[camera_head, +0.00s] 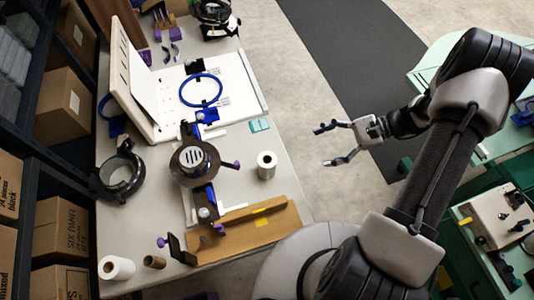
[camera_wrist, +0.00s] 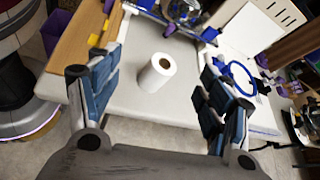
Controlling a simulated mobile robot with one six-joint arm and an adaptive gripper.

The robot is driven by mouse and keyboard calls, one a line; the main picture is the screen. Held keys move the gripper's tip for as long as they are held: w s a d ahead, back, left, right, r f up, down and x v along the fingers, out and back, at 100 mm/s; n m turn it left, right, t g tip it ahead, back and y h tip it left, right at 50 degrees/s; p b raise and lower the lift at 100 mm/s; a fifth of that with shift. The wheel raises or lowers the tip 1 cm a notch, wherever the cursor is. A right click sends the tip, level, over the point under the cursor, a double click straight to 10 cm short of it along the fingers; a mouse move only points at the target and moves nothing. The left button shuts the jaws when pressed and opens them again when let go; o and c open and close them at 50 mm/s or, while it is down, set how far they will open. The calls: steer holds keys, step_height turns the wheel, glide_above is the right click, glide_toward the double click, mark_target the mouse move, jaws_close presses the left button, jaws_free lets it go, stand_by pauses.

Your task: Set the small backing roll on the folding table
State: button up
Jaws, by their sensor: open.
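A small white roll (camera_head: 266,165) with a dark core stands upright near the right edge of the pale work table (camera_head: 265,135). In the wrist view the roll (camera_wrist: 155,73) lies ahead, framed between my fingers. My gripper (camera_head: 326,146) is open and empty, over the floor to the right of that table, with its fingers pointing towards the roll and apart from it. I cannot tell for sure which table is the folding one.
A brown tray (camera_head: 245,232) and a dark round device (camera_head: 194,160) are near the roll. A blue ring (camera_head: 201,90) lies on a white board. Boxes on shelves (camera_head: 62,105) line the left. Pale green (camera_head: 455,55) and dark green (camera_head: 463,222) tables stand right, across open floor.

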steer(key=s+f+m+t+y, duration=0.35)
steer(key=f+m+t, duration=0.4)
steer(key=f, duration=0.85)
glide_toward(269, 164)
steer(key=shift+m, duration=0.45)
steer(key=w+a+f, duration=0.1)
steer(key=a, duration=0.2)
steer(key=w+a+f, duration=0.1)
steer(key=w+a, duration=0.1)
steer(key=a, duration=0.1)
steer(key=w+a+f, duration=0.2)
steer(key=a, duration=0.1)
steer(key=shift+w+f+b, duration=0.1)
steer(key=shift+b, duration=0.2)
steer(key=shift+t, duration=0.25)
steer(key=shift+c, duration=0.4)
steer(key=c, duration=1.2)
steer(key=shift+c, duration=0.2)
